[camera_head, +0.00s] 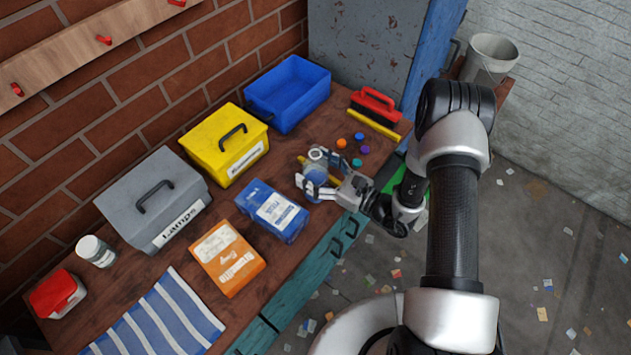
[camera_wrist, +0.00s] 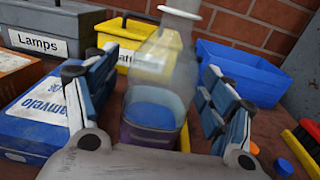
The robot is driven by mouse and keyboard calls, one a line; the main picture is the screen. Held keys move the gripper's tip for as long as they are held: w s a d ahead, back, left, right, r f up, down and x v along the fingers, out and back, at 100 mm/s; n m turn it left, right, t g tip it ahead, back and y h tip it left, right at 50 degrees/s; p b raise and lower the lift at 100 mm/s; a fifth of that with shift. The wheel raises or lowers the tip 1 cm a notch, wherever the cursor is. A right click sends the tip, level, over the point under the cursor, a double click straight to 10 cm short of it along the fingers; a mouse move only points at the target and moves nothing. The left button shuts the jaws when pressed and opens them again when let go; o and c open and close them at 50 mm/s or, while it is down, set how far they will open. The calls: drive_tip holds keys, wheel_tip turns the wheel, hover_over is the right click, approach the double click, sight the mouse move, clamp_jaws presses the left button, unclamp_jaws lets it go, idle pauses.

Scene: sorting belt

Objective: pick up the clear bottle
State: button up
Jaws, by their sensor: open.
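The clear bottle (camera_wrist: 165,75) stands between the two fingers of my gripper (camera_wrist: 158,100) in the wrist view. It has a pale neck at the top and a blue and purple patch low down; I cannot tell if that is content or something seen through it. In the head view the bottle (camera_head: 316,172) is at the right part of the workbench, partly hidden by my gripper (camera_head: 318,186). My gripper is open, with one finger on each side of the bottle. Gaps show between fingers and bottle in the wrist view.
A blue box (camera_head: 272,211) and an orange box (camera_head: 228,258) lie left of my gripper. A yellow case (camera_head: 215,140), a grey "Lamps" case (camera_head: 140,195) and an empty blue bin (camera_head: 300,85) line the wall. Small caps (camera_head: 357,162) and a red brush (camera_head: 375,103) lie behind.

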drive_tip(key=c, duration=1.7)
